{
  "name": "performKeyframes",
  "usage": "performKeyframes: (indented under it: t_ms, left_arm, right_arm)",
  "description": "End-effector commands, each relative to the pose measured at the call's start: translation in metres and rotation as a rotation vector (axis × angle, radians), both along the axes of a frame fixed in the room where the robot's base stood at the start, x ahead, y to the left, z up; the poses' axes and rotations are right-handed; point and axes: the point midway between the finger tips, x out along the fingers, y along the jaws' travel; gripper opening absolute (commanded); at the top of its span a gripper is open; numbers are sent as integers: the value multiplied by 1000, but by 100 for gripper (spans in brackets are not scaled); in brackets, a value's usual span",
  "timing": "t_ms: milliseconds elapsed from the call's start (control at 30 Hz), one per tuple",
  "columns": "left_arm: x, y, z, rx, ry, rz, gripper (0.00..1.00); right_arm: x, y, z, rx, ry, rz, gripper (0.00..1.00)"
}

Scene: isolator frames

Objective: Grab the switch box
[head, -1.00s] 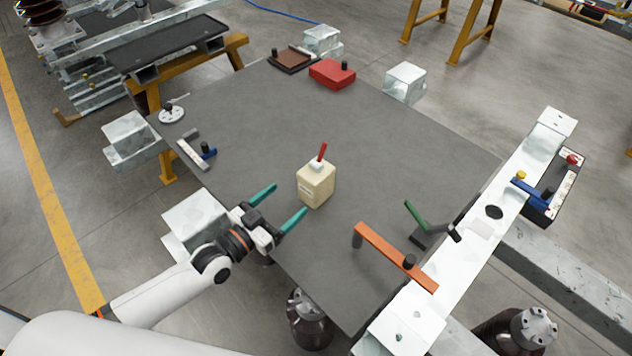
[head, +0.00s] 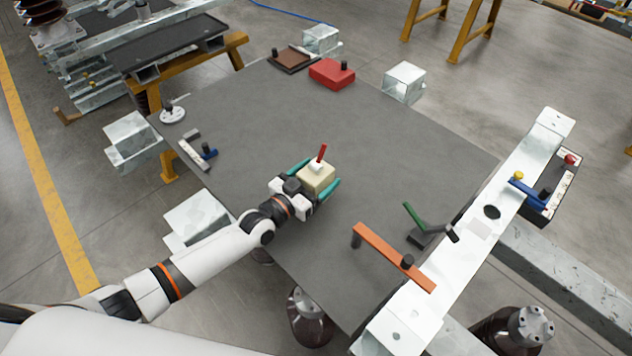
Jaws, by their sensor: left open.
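The switch box (head: 317,178) is a cream box with a white top piece and a red lever (head: 322,153). It stands upright on the grey table near its middle. My left gripper (head: 315,181) is open, with one teal finger on each side of the box. I cannot tell whether the fingers touch it. The gripper's body hides the lower front of the box. My right gripper is not in view.
An orange handle (head: 395,256) and a green lever (head: 415,217) are at the right, beside a white metal beam (head: 465,215). A red box (head: 332,74) and a brown plate (head: 293,59) are at the back. The table (head: 245,115) is clear behind the switch box.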

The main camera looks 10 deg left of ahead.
Motion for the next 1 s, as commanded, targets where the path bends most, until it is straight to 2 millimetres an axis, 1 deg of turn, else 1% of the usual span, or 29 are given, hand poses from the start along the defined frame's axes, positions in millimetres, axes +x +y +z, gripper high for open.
performKeyframes:
  t_ms: [100,133,467,500,767,867,1000]
  left_arm:
    - [0,0,0,0,0,0,80]
    - [0,0,0,0,0,0,78]
    - [-1,0,0,0,0,0,24]
    - [-1,0,0,0,0,0,18]
    - [0,0,4,-2,-4,0,17]
    - [0,-1,14,-4,-5,-1,17]
    - [-1,-1,41,-4,-8,-1,17]
  right_arm:
    - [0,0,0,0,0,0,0]
    - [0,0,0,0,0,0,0]
    - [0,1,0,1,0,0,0]
    - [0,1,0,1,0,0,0]
    - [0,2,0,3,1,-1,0]
    - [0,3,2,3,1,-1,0]
    - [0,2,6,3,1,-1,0]
